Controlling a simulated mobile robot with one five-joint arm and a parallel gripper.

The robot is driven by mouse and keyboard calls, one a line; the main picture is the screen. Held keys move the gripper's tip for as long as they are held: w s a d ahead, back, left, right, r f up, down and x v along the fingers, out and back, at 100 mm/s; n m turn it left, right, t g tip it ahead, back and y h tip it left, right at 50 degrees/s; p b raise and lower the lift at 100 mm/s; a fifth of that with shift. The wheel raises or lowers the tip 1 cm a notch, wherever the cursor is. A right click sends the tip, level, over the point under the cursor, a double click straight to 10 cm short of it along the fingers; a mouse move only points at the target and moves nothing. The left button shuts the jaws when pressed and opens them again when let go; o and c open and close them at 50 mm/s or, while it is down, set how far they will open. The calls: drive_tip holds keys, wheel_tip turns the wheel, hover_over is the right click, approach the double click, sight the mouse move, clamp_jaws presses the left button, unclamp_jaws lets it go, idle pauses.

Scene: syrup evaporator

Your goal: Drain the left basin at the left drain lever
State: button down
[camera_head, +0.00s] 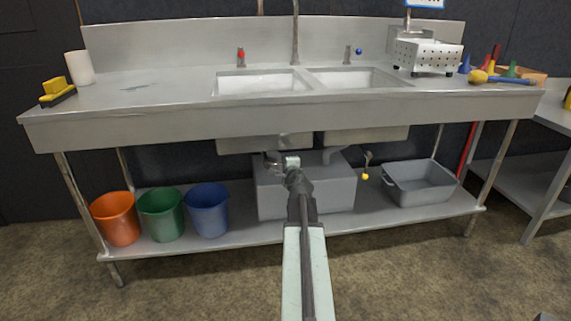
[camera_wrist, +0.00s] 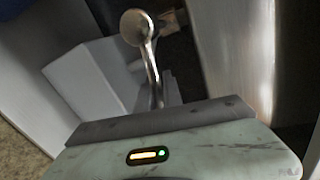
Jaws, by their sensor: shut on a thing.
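The left basin (camera_head: 262,84) is set in the steel sink top, pale inside; I cannot tell its water level. Its underside (camera_head: 250,145) shows below the counter. My gripper (camera_head: 282,163) is under the left basin, shut on the left drain lever. In the wrist view a shiny metal rod with a rounded end, apparently part of the left drain lever (camera_wrist: 150,62), rises from behind my gripper's jaw edge (camera_wrist: 160,122). The gripped part is hidden. The right drain lever (camera_head: 366,172), with a yellow knob, hangs under the right basin (camera_head: 352,78).
A grey box (camera_head: 335,190) stands on the lower shelf behind my gripper. Orange (camera_head: 116,218), green (camera_head: 161,214) and blue (camera_head: 207,210) buckets stand left, a grey tub (camera_head: 421,184) right. The counter's front edge (camera_head: 180,125) is above my gripper. The floor in front is clear.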

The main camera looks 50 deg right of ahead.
drive_tip(key=c, duration=1.5)
unclamp_jaws()
drive_tip(key=p+v, duration=0.1)
drive_tip(key=v, duration=0.7)
drive_tip(key=shift+d, duration=0.1)
